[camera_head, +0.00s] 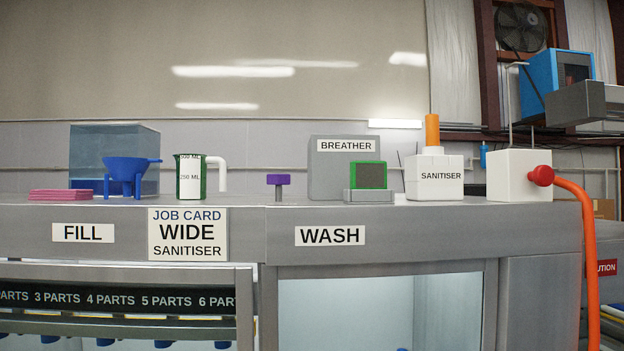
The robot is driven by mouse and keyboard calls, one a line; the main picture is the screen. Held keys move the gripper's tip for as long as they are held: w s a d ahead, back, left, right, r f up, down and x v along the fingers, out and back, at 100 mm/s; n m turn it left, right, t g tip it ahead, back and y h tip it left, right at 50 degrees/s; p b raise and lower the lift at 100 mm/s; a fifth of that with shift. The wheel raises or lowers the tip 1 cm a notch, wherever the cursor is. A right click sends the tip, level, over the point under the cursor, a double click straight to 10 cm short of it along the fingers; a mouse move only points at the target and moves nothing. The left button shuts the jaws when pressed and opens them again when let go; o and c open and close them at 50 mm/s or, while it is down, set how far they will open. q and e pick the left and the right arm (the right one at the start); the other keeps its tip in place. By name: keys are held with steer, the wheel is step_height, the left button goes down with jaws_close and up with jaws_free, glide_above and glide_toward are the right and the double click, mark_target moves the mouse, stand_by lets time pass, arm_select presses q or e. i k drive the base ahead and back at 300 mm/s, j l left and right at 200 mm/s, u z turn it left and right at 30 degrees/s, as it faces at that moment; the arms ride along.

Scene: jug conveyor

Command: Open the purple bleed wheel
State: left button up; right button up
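The purple bleed wheel (278,179) sits on a short grey stem on top of the grey machine, near the middle of the head view. It is small, and I cannot tell from here how far it is turned. It stands apart from the things beside it, with bare surface around it. Neither of my grippers shows in this view.
Left of the wheel stand a green-marked measuring jug (190,177), a blue funnel (127,176) and pink cloths (62,194). Right of it are the grey breather box (325,175), a green-framed block (368,177), the sanitiser bottle (434,178) and an orange hose (588,250).

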mark_target(278, 181)
steer(key=k+l+z, duration=0.25)
steer(key=z, duration=0.2)
steer(key=k+l+z, duration=0.4)
steer(key=i+l, duration=0.05)
